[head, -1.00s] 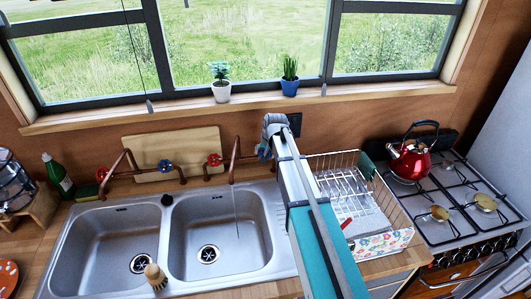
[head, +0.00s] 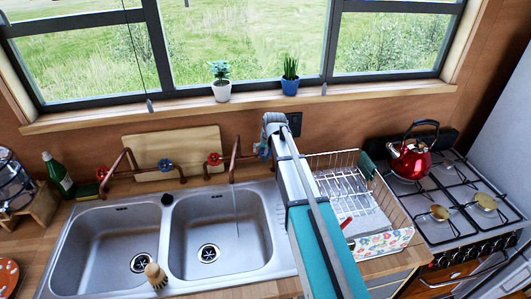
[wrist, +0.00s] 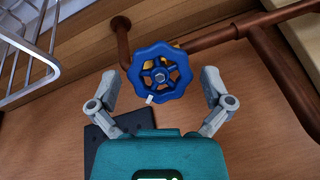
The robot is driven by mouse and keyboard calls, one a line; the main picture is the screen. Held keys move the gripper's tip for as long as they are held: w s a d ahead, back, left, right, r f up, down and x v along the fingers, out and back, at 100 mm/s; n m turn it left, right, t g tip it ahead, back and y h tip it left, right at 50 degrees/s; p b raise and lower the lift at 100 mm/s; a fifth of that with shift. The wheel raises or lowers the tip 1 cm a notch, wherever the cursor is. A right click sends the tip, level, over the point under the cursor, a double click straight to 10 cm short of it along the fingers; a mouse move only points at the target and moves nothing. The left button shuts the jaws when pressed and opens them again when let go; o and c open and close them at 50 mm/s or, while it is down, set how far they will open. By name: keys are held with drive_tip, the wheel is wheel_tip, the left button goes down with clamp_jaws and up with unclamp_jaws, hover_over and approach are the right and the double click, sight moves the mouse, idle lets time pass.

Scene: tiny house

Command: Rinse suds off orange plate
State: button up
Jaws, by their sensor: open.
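My gripper (wrist: 158,84) is open in the wrist view, with one finger on each side of a blue valve wheel (wrist: 161,75). The wheel sits between the fingers, and neither finger clearly touches it. In the head view my arm reaches to the wall behind the right basin, and hides most of this valve. An orange plate (head: 8,275) with pale spots lies on the counter at the left edge, partly cut off. I cannot tell if the spots are suds. A thin line like running water drops from the copper tap (head: 234,165) into the right basin (head: 222,235).
A brush (head: 155,274) stands at the sink's front edge. A red valve (head: 214,159) and another blue valve (head: 165,165) sit on the pipes. A wire dish rack (head: 385,215) stands right of my arm. A red kettle (head: 411,158) is on the stove.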

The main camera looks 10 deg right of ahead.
drive_tip(key=shift+m, duration=0.3)
